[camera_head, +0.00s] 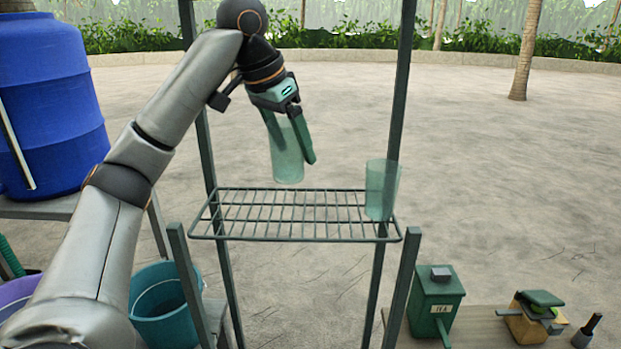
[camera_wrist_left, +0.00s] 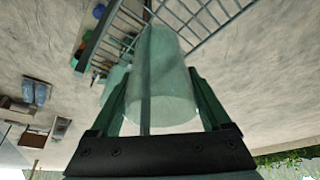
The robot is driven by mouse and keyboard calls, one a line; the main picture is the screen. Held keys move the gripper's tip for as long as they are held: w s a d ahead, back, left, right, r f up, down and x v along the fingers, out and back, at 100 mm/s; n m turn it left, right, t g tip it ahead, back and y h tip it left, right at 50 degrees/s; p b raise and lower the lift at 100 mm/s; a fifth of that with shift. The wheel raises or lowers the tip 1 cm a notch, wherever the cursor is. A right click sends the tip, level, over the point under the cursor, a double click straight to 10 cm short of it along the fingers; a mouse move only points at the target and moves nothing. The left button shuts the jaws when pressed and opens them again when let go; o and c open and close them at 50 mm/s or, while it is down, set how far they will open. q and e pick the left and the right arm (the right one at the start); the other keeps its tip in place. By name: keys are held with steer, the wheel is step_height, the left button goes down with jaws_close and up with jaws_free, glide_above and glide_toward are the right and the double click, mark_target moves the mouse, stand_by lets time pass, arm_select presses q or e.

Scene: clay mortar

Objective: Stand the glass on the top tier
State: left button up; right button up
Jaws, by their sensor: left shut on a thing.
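A clear greenish glass (camera_head: 287,155) is held upright by my left gripper (camera_head: 290,138), which is shut around its upper part. In the head view the glass shows above the rear part of the wire rack tier (camera_head: 285,238), apparently clear of its bars. A second similar glass (camera_head: 382,188) stands upright at the right end of this tier. In the left wrist view the held glass (camera_wrist_left: 165,85) fills the space between the two green fingers (camera_wrist_left: 162,105), with rack bars beyond it. My right gripper is not in view.
Dark posts (camera_head: 397,110) rise on both sides of the rack. A blue barrel (camera_head: 45,105) stands at left, with a teal bucket (camera_head: 165,305) below. A green box (camera_head: 436,300) and small tools are at lower right. The tier's left and middle are bare.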

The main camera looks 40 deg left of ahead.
arm_select(q)
steer(key=w+f, duration=0.4)
steer(key=f, duration=0.1)
steer(key=shift+w+d+f, duration=0.1)
steer(key=shift+d+f, duration=0.05)
steer(key=shift+d, duration=0.05)
steer(key=shift+f, duration=1.5)
steer(key=shift+f, duration=0.15)
steer(key=o, duration=1.4)
steer(key=shift+v, duration=6.1)
steer(key=shift+w, duration=0.15)
